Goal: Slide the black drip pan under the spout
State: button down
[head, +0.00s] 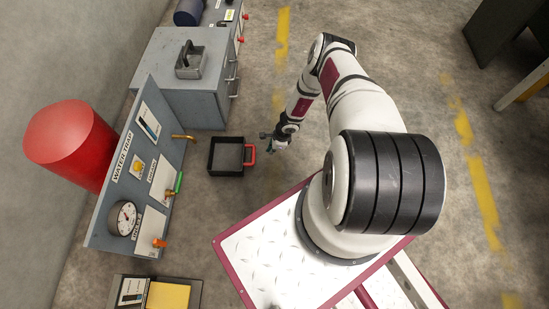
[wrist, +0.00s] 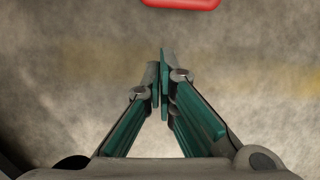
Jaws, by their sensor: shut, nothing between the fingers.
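The black drip pan (head: 226,172) is a square open tray on the floor in the head view, with a red handle (head: 250,155) on its right side. The brass spout (head: 183,138) sticks out from the water trap panel, above and left of the pan. The pan lies to the right of the panel. My gripper (head: 271,149) is just right of the red handle, apart from it in the picture. In the wrist view my gripper (wrist: 163,90) is shut and empty, with its green-padded fingers together. Part of the red handle (wrist: 180,3) shows at the top edge there.
The grey water trap panel (head: 125,205) carries a gauge and several valve handles, with a red tank (head: 72,146) behind it. A grey cabinet (head: 182,78) stands above the pan. A yellow-topped box (head: 167,295) is at the bottom.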

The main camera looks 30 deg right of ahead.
jog(key=shift+m, duration=0.9)
jog(key=b+x, duration=0.5)
jog(key=x, duration=0.1)
jog(key=d+b+x, duration=0.1)
jog(key=b+x, duration=0.2)
jog(key=shift+s+f+b, duration=0.3)
jog(key=shift+f+b, duration=0.05)
jog(key=shift+f, duration=0.25)
jog(key=shift+w+a+r+b, duration=0.1)
jog(key=shift+w+a+b, duration=0.05)
jog(key=shift+w+a, duration=0.6)
jog(key=shift+w+a+b, duration=0.15)
jog(key=shift+w+a, duration=0.4)
jog(key=shift+a, duration=0.3)
